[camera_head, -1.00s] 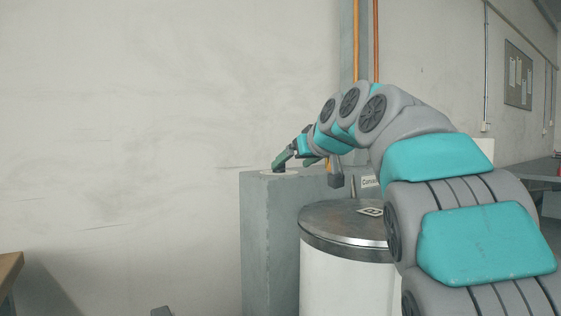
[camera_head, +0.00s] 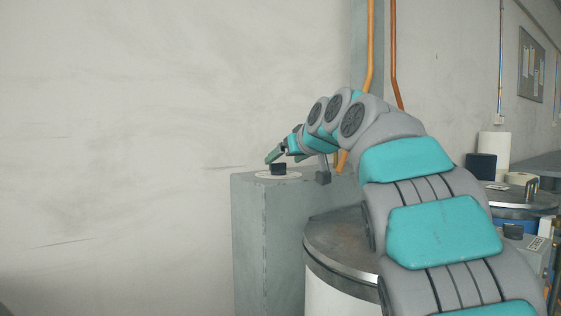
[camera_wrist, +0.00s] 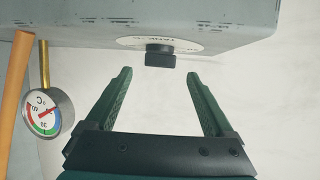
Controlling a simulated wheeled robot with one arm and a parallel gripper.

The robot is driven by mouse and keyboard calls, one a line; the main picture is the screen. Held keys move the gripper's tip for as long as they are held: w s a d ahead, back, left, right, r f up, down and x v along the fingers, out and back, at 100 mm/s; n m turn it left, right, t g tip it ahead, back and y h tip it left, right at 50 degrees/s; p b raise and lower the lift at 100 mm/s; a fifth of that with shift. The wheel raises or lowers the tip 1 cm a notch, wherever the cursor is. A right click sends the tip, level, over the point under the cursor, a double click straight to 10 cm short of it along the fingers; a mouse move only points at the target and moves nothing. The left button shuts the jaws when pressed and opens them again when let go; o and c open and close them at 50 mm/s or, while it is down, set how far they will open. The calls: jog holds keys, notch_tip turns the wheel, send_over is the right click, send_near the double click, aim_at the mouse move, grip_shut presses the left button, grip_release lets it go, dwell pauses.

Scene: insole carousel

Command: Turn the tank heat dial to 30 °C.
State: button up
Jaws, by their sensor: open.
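The dial is a black knob (camera_head: 279,168) on a pale round plate (camera_head: 294,175), on top of a grey pillar (camera_head: 265,225). In the wrist view the knob (camera_wrist: 160,55) shows just beyond my fingertips, between their lines, with part of the marked plate (camera_wrist: 128,43) behind it.
A round gauge (camera_wrist: 48,112) in °C with coloured bands hangs by an orange pipe (camera_wrist: 12,85) at the wrist view's left. A metal-lidded drum (camera_head: 342,240) stands right of the pillar, under my arm. The pale wall (camera_head: 120,120) behind is bare.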

aim_at(280, 171)
jog(key=shift+p+x, duration=0.3)
jog(key=shift+x, duration=1.6)
jog(key=shift+f, duration=0.1)
jog(key=shift+c, duration=0.4)
jog(key=c, duration=1.3)
jog(key=shift+h, duration=0.3)
